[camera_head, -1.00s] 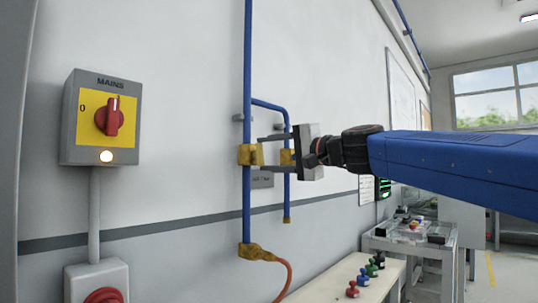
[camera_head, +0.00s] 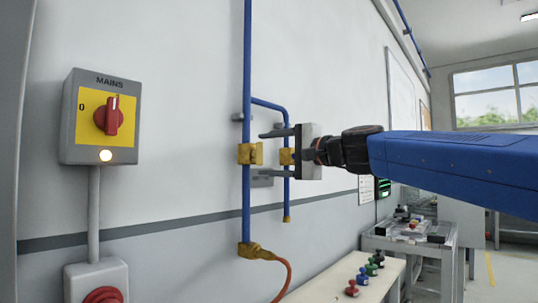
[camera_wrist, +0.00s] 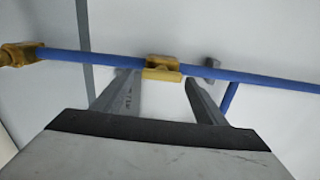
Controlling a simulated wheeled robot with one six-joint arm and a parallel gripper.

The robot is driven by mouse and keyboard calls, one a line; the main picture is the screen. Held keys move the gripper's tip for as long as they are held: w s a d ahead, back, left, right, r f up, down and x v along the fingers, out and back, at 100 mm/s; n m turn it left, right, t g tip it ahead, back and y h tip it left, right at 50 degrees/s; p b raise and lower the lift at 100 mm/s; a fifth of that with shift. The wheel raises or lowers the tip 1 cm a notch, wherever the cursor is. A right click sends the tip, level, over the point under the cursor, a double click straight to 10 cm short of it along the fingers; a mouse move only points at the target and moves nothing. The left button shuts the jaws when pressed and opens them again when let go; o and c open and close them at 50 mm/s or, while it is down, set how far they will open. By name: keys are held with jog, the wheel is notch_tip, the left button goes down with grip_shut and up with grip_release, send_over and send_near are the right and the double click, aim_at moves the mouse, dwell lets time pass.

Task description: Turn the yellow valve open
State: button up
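The yellow valve (camera_head: 250,154) sits on the vertical blue pipe (camera_head: 247,200) on the wall. In the wrist view the valve (camera_wrist: 163,68) lies between the lines of my two fingers, at or just past their tips. My gripper (camera_head: 262,154) is open, pointing left at the pipe, one finger above the valve's height and one below. No contact is clear. The valve's far side is hidden, and I cannot tell how its handle is set.
A thinner blue branch pipe (camera_head: 272,105) with a second yellow fitting (camera_head: 287,156) runs close beside my fingers. A MAINS switch box (camera_head: 100,117) is on the wall at left. A bench (camera_head: 345,280) with several coloured knobs stands below right.

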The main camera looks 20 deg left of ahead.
dwell(0.3)
jog(key=v, duration=1.7)
jog(key=shift+d, duration=0.2)
jog(key=shift+s, duration=0.15)
jog(key=s+d+f+n+h, duration=0.1)
jog(key=s+d+f+h, duration=0.4)
jog(key=d+f, duration=0.7)
jog(key=s+d+f+n+g+h, duration=0.1)
jog(key=s+d+f+h, duration=0.5)
jog(key=f, duration=1.8)
jog(key=s+d+f+n+g+h, duration=0.1)
jog(key=s+d+f+h, duration=0.4)
jog(key=s+d+f, duration=0.6)
jog(key=d+f+n, duration=0.1)
jog(key=d+f, duration=0.5)
jog(key=shift+d+f+n+h, duration=0.3)
jog(key=shift+d+f, duration=0.05)
jog(key=shift+f, duration=0.05)
